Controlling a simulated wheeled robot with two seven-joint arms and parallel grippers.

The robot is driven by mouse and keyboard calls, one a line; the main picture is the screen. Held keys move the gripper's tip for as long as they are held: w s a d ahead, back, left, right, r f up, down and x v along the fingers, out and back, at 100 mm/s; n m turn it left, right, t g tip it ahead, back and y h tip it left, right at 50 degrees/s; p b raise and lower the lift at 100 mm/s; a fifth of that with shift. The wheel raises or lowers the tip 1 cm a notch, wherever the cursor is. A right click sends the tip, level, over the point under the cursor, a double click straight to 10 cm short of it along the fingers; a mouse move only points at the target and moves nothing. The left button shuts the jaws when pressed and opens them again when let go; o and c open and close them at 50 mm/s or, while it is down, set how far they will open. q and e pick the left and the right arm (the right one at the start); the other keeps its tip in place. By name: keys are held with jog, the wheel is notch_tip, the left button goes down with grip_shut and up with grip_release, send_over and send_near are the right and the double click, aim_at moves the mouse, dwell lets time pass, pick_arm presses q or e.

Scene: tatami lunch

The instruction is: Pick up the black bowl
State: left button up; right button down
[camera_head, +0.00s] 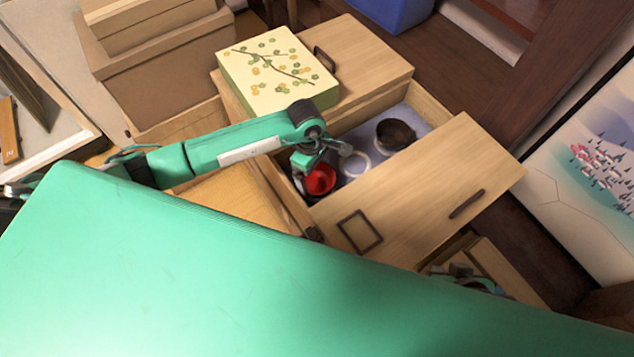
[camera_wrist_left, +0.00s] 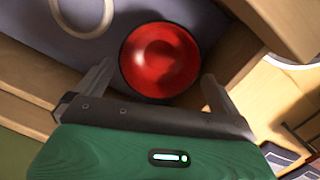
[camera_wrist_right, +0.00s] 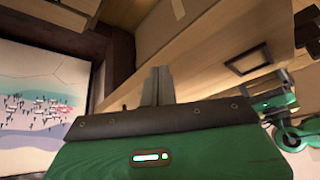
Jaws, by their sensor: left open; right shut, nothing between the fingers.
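A dark, near-black bowl (camera_head: 396,134) sits in the open drawer (camera_head: 432,97), towards its far right. A round red bowl (camera_head: 321,179) with a dark rim sits at the drawer's near left corner; it also shows in the left wrist view (camera_wrist_left: 160,60). My left gripper (camera_head: 317,163) is open over the red bowl. In the left wrist view its fingers stand on either side of the red bowl, apart from each other; contact cannot be told. My right gripper (camera_wrist_right: 157,84) is shut and empty, outside the drawer, by its wooden front.
White rings (camera_head: 355,164) lie on the drawer's blue-grey floor between the bowls. The drawer front (camera_head: 420,195) has a dark handle (camera_head: 466,204). A patterned box (camera_head: 277,72) stands on the cabinet top. A painted panel (camera_head: 592,165) stands at the right.

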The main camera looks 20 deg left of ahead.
aim_at(319, 185)
pick_arm(q)
jog(key=f, duration=0.4)
jog(key=shift+s+d+f, duration=0.1)
jog(key=shift+d+f, duration=0.1)
jog(key=shift+d, duration=0.1)
jog(key=c, duration=0.7)
jog(key=shift+r, duration=0.15)
